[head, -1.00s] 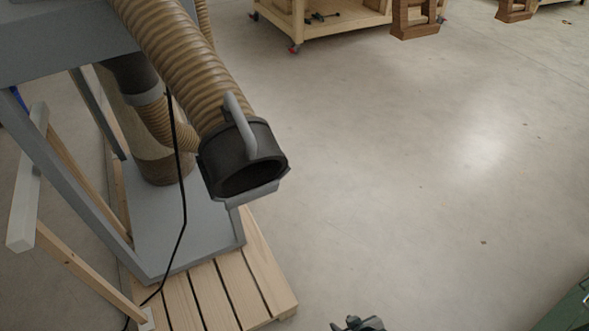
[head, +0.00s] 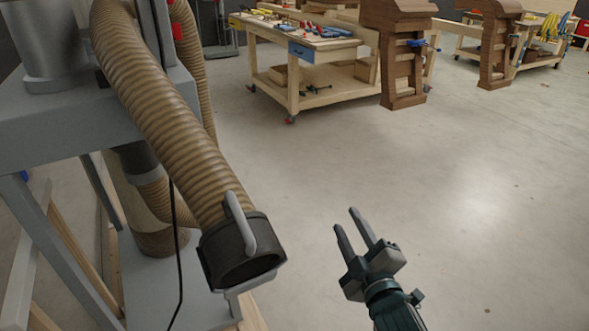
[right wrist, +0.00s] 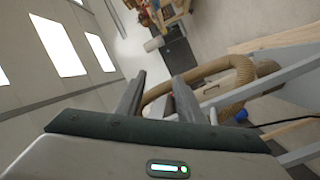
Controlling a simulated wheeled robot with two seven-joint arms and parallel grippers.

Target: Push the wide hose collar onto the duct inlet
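The wide hose collar (head: 217,250) is a dark ring with a grey looped handle (head: 240,222), on the lower end of a tan ribbed hose (head: 150,105). It hangs beside the grey machine stand, its open mouth facing down and toward me. My right gripper (head: 345,219) is to the right of the collar, clear of it, open and empty, fingers pointing up and away. The right wrist view shows its two parted fingers (right wrist: 158,77) with the curved hose (right wrist: 228,66) beyond. I cannot make out the duct inlet for certain. My left gripper is out of view.
A grey machine stand (head: 75,120) fills the left side, with a black cable (head: 180,255) hanging in front. A wooden workbench (head: 295,45) with tools stands behind, with brown wooden chair-like forms (head: 402,60) beside it. The floor (head: 480,190) at right is clear.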

